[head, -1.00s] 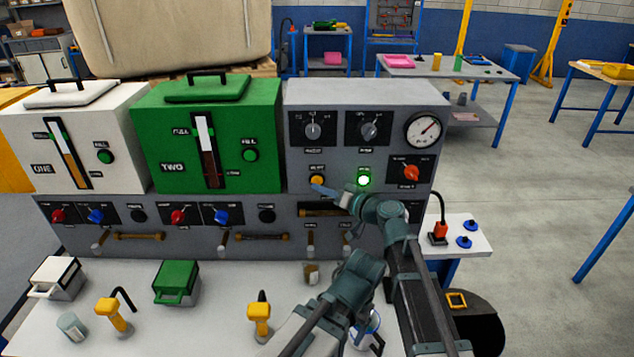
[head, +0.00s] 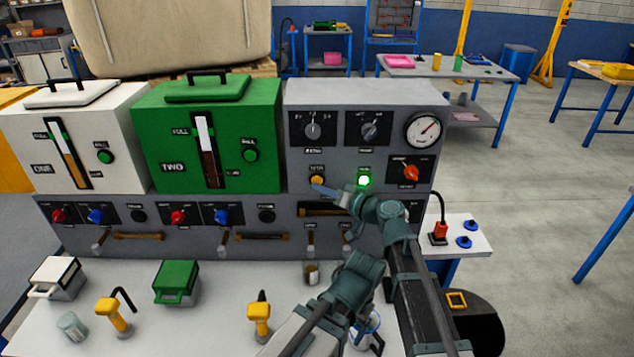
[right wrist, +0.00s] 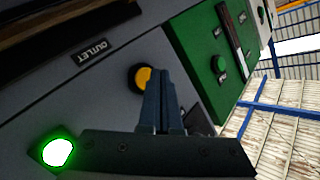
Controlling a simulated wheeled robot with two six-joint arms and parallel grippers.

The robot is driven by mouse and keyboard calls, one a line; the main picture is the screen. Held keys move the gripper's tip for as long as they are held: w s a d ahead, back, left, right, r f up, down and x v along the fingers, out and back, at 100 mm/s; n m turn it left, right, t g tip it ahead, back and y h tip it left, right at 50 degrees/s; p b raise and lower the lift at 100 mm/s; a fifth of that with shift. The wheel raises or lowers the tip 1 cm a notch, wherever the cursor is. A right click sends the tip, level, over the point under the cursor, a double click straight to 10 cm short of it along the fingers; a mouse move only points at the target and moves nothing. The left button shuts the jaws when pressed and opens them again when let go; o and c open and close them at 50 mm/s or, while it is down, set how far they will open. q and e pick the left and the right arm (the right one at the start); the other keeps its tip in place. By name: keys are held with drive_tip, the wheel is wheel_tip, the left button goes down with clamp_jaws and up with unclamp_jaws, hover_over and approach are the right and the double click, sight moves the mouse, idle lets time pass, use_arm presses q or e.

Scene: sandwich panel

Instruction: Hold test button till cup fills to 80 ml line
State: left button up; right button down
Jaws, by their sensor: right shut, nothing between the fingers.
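The yellow test button (head: 317,180) is on the grey panel, left of a lit green lamp (head: 363,180). It also shows in the right wrist view (right wrist: 143,77), with its right side hidden by my fingers. My right gripper (head: 316,187) is shut and empty, its fingertips at the button's lower edge in the head view. I cannot tell whether the button is pressed in. A small cup (head: 311,274) stands on the bench below the panel's outlets; its fill level and 80 ml line are too small to read.
A white tank (head: 75,120) and a green tank (head: 240,110) stand left of the panel. My arm hides part of the lower right panel.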

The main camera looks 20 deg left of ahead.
drive_tip(key=shift+w, duration=0.15)
drive_tip(key=shift+w+a, duration=0.1)
drive_tip(key=shift+w, duration=0.15)
drive_tip(key=shift+w+a, duration=0.15)
drive_tip(key=shift+w, duration=0.3)
idle(0.6)
drive_tip(key=shift+s, duration=0.1)
idle(0.5)
drive_tip(key=shift+s+d, duration=0.25)
drive_tip(key=shift+s, duration=0.5)
drive_tip(key=s, duration=0.2)
drive_tip(key=s+d, duration=0.1)
drive_tip(key=s, duration=0.1)
drive_tip(key=shift+s+d, duration=0.2)
drive_tip(key=shift+s, duration=0.2)
